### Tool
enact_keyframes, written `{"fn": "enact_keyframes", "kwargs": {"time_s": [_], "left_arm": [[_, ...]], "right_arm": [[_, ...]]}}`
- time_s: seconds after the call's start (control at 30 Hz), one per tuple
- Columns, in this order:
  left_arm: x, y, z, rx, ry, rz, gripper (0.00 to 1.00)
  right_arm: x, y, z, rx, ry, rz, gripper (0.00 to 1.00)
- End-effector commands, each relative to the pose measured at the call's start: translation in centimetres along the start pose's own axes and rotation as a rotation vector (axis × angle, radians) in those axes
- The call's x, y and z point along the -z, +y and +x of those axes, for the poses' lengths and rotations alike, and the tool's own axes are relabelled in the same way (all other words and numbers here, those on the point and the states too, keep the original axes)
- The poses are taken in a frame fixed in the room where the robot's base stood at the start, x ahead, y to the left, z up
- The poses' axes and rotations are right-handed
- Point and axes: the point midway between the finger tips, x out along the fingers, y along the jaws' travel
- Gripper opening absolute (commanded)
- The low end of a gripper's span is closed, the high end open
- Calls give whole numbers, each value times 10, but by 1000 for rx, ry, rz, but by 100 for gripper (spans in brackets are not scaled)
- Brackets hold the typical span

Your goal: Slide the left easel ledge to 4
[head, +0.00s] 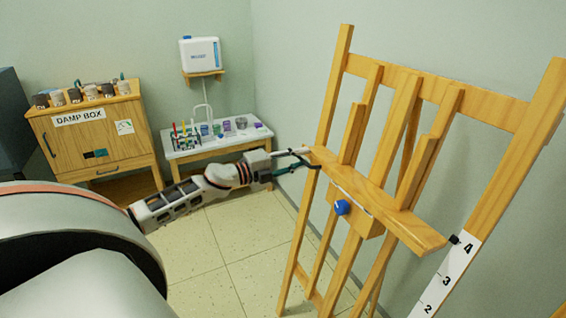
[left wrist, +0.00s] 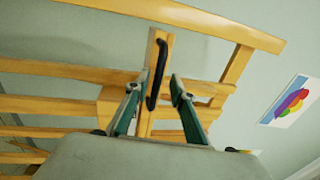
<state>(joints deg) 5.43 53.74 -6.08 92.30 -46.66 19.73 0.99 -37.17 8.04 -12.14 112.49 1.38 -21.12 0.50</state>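The wooden easel (head: 487,185) stands at the right in the head view. Its ledge (head: 400,215) runs across the front, with a blue knob (head: 342,207) below it. A black pointer (head: 454,239) at the ledge's right end lies beside the 4 on the white number strip (head: 446,280). My left gripper (head: 313,159) is at the ledge's left end. In the left wrist view its fingers (left wrist: 158,82) are apart, with a black handle (left wrist: 154,82) between them, nearer the left finger. I cannot tell whether they touch. My right gripper is not in view.
A wooden damp box cabinet (head: 90,145) with several jars on top stands at the left. A small white table (head: 222,143) with art supplies stands beside it, under a white wall unit (head: 200,53). The tiled floor (head: 240,240) before the easel is clear.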

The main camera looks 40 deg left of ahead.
Motion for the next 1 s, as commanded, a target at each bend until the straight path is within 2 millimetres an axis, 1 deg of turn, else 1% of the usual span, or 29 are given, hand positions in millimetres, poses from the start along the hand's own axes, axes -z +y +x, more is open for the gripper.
{"fn": "enact_keyframes", "kwargs": {"time_s": [0.27, 0.7, 0.83, 1.0], "left_arm": [[0, 2, -36, -4, 1, -2, 24], [0, 0, -93, 0, 0, -1, 24], [0, -1, -104, 2, 1, 0, 24], [0, -2, -112, 3, 0, 1, 24]], "right_arm": [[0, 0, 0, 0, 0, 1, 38], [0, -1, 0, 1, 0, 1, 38], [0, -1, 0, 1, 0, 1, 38], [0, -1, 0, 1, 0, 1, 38]]}}
